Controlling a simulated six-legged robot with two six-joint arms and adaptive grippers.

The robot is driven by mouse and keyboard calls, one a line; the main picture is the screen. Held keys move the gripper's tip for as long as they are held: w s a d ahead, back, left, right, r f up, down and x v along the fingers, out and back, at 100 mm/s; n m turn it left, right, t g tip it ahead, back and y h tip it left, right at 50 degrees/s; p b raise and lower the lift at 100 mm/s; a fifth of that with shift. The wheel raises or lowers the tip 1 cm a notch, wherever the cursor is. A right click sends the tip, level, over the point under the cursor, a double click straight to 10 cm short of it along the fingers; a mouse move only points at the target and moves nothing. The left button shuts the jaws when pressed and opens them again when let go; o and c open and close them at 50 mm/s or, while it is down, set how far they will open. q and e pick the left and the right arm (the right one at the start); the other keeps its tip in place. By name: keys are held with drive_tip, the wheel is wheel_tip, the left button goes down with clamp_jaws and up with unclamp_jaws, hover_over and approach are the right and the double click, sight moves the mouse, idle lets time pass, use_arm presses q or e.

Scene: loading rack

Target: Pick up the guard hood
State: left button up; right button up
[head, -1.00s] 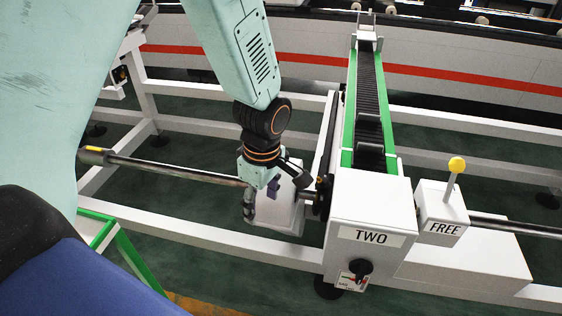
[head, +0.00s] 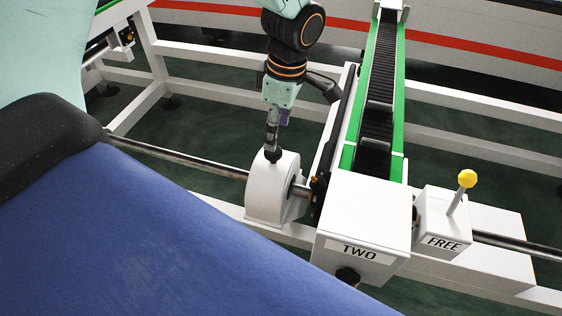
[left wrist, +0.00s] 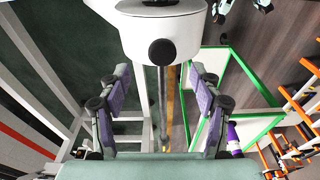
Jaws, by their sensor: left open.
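The guard hood (head: 262,190) is a white rounded cover over the steel shaft, just left of the box labelled TWO. A black knob sits on it, and both also show at the top of the left wrist view, where the hood (left wrist: 190,35) is partly cut off. My left gripper (head: 272,146) points down just above the hood at its knob. In the left wrist view my left gripper (left wrist: 160,78) is open, its purple-padded fingers wide apart with nothing between them but background. The knob appears just past the fingertips; contact cannot be told. My right gripper is out of view.
The box labelled TWO (head: 375,205) and a green-edged conveyor (head: 378,120) stand right of the hood. A block labelled FREE (head: 440,222) carries a yellow-knobbed lever (head: 467,179). The shaft (head: 180,157) runs through, with white frame rails around. A blue surface covers the lower left.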

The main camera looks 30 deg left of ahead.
sight(274, 173)
use_arm(q)
drive_tip(key=shift+r, duration=0.15)
drive_tip(key=f, duration=0.7)
drive_tip(key=shift+s+a+p, duration=0.25)
drive_tip(key=shift+a+p, duration=0.1)
drive_tip(key=shift+s+a+f, duration=0.15)
drive_tip(key=shift+f, duration=0.15)
drive_tip(key=c, duration=1)
clamp_jaws()
